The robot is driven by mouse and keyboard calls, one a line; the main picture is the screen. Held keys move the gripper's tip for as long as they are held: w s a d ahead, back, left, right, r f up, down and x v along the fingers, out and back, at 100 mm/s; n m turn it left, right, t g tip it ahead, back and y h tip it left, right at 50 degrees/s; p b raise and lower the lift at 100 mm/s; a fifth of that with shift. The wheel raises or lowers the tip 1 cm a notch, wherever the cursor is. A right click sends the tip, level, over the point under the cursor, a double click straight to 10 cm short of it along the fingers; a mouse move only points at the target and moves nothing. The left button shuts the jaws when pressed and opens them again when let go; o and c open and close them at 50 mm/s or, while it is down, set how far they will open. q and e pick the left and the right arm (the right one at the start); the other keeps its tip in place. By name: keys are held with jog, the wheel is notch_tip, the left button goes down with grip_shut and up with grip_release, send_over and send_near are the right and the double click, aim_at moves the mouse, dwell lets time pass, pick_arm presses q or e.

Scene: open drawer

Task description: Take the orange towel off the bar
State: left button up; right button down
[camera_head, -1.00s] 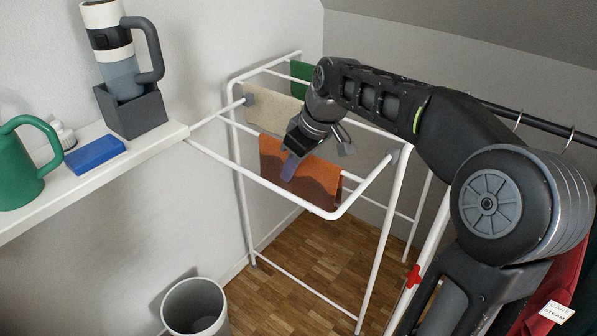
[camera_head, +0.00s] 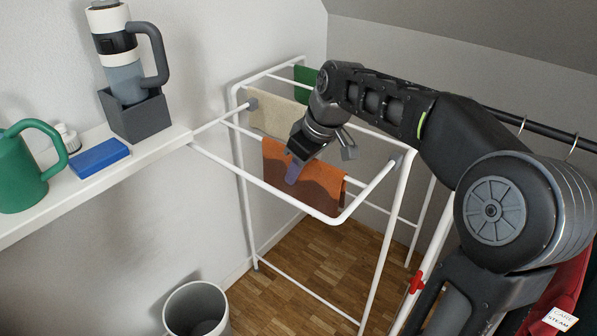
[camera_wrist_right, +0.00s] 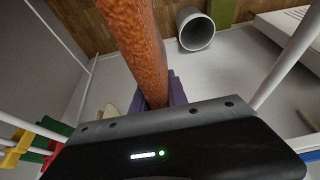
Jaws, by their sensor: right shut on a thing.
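The orange towel (camera_head: 318,186) hangs over a bar of the white drying rack (camera_head: 243,183) in the head view. My right gripper (camera_head: 293,172) reaches down to the towel's upper left part and is shut on it. In the right wrist view the towel (camera_wrist_right: 133,38) runs as a narrow orange strip to the purple fingertips (camera_wrist_right: 172,92). The arm hides part of the rack behind it. My left gripper is in neither view.
A cream towel (camera_head: 277,115) and a green towel (camera_head: 304,80) hang on bars farther back. A shelf (camera_head: 60,208) at left holds a green watering can (camera_head: 22,172), a blue box (camera_head: 98,157) and a grey holder (camera_head: 140,118). A bin (camera_head: 196,308) stands below on the floor.

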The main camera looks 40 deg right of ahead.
aim_at(313, 175)
jog(key=s, duration=0.2)
jog(key=s+d+r, duration=0.1)
jog(key=s, duration=0.1)
notch_tip(313, 175, up, 14)
jog(key=p, duration=0.3)
jog(key=shift+w+f+p, duration=0.1)
jog(key=shift+p, duration=0.25)
dwell(1.3)
